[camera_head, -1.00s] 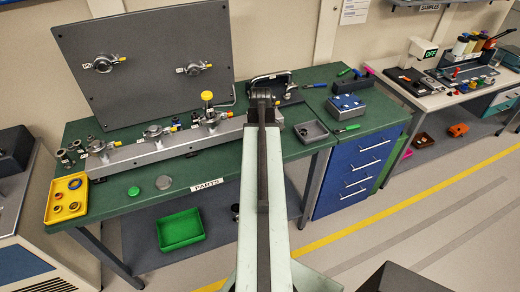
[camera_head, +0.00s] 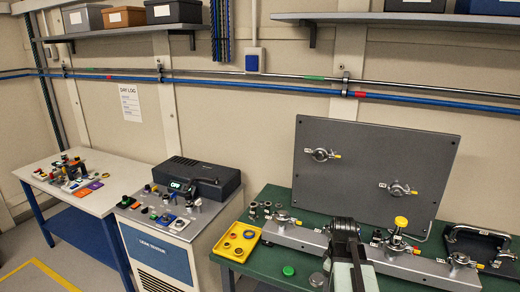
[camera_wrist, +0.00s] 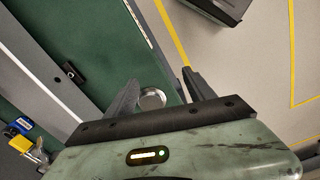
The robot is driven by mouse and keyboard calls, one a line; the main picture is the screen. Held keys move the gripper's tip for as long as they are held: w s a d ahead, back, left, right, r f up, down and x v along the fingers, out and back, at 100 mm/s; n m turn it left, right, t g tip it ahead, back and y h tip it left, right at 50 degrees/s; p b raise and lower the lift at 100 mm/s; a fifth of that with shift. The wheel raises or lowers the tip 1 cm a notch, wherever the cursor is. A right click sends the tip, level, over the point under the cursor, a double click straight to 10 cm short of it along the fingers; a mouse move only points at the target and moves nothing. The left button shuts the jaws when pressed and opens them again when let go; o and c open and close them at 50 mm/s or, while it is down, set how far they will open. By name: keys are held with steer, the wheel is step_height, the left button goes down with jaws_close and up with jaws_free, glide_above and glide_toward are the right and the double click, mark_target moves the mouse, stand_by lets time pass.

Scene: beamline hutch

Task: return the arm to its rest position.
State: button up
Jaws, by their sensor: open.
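My arm (camera_head: 346,262) reaches up from the bottom edge in the head view, over the front of the green bench (camera_head: 265,262). My gripper (camera_wrist: 160,77) shows in the wrist view with its two dark fingers spread apart and nothing held. A round metal disc (camera_wrist: 151,98) lies on the green bench top and appears between the fingers, below them. The fingertips are hard to make out in the head view.
A grey upright panel (camera_head: 372,170) and a metal rail (camera_head: 325,243) stand behind my arm. A yellow tray (camera_head: 222,245) and a green disc (camera_head: 288,270) are left of it. The leak tester cabinet (camera_head: 165,255) and white table (camera_head: 110,165) stand farther left.

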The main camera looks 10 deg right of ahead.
steer(key=a+m, duration=0.7)
steer(key=a, duration=1.5)
steer(key=shift+w, duration=0.3)
steer(key=shift+a, duration=0.1)
